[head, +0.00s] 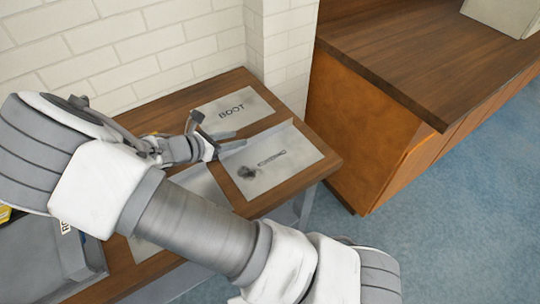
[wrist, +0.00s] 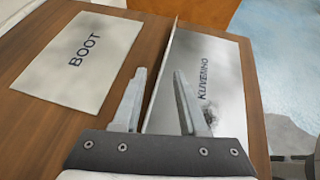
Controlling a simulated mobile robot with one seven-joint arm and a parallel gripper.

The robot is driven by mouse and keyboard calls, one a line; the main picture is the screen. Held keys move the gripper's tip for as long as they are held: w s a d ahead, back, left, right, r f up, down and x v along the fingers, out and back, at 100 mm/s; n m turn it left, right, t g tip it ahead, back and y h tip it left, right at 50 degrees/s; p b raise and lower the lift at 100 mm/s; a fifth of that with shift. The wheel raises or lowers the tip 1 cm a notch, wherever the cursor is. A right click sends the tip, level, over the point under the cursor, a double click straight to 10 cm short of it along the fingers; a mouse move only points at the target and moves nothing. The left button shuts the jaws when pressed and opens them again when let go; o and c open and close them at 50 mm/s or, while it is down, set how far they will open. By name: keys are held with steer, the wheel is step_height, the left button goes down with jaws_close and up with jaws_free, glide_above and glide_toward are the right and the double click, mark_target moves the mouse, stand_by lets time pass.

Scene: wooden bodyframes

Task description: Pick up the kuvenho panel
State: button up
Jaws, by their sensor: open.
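The kuvenho panel (head: 290,171) is a grey sheet lying on a small wooden table, with a thin raised edge along one side and a dark smudge on its face. In the wrist view the panel (wrist: 222,110) lies at the right, its lettering partly clouded and its raised edge running away from me. My gripper (head: 240,140) is over the table, between the kuvenho panel and the BOOT panel. In the wrist view my gripper (wrist: 160,75) is open, and the raised edge appears between its fingers. I cannot tell whether they touch it. The near panel end is hidden by the gripper.
The flat BOOT panel (head: 237,112) lies beside it, and also shows in the wrist view (wrist: 86,58). My arm partly covers another grey panel (head: 206,187). A white brick wall (head: 150,45) stands behind. A higher wooden counter (head: 425,55) is at the right, above blue floor (head: 460,190).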

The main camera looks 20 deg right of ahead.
mark_target(254, 137)
steer(key=shift+s+b+x, duration=0.15)
steer(key=shift+x, duration=1.45)
steer(key=shift+s+b+x, duration=0.15)
steer(key=shift+x, duration=1.4)
steer(key=shift+d, duration=0.1)
steer(key=shift+c, duration=0.2)
jaws_close()
